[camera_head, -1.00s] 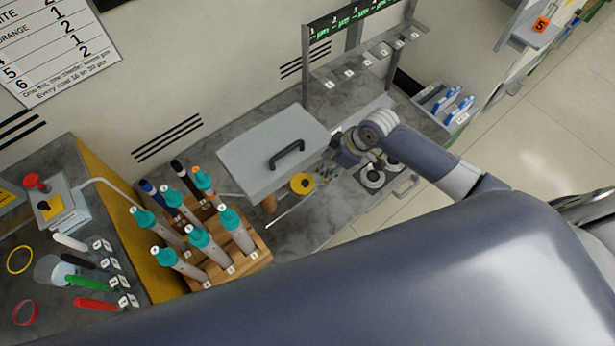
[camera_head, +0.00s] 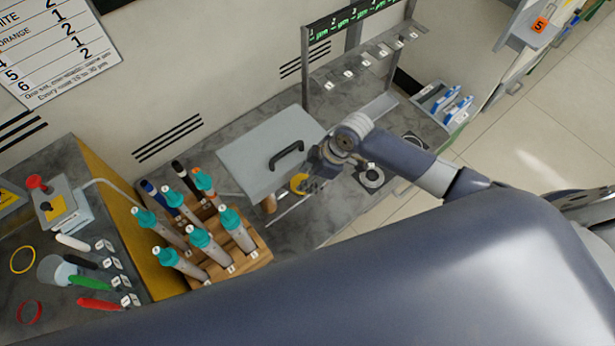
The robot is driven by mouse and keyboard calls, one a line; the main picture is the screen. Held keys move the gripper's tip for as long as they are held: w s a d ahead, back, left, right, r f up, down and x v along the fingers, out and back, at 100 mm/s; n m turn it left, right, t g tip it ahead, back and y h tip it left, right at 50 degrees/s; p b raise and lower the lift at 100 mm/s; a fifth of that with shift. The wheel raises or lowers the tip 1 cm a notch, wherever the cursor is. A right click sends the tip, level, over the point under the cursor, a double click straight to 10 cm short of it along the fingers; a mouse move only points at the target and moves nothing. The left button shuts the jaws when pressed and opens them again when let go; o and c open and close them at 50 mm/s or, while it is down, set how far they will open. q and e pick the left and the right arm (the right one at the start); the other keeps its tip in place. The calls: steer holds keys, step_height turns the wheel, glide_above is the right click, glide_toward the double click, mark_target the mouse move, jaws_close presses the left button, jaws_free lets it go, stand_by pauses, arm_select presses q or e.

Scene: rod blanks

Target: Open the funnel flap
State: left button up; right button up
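A flat grey panel with a dark bar handle (camera_head: 286,155), which I take to be the funnel flap (camera_head: 258,152), sits shut-looking over a box on the grey marble counter. A brown cylindrical part (camera_head: 268,204) shows under its front edge. My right gripper (camera_head: 314,180) comes in from the right and is just right of the panel and handle, apart from the handle as seen here. Its fingers are small and dark, so I cannot tell whether they are open or shut. My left gripper is not in view.
A yellow ring (camera_head: 299,182) lies beside my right gripper, partly covered. A wooden rack (camera_head: 254,258) with several teal-capped tubes stands front left of the panel. Round dark-rimmed fixtures (camera_head: 371,177) are to the right.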

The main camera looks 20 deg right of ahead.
steer(key=shift+w+a+f, duration=0.1)
steer(key=shift+a+f, duration=0.1)
steer(key=shift+f, duration=0.45)
jaws_close()
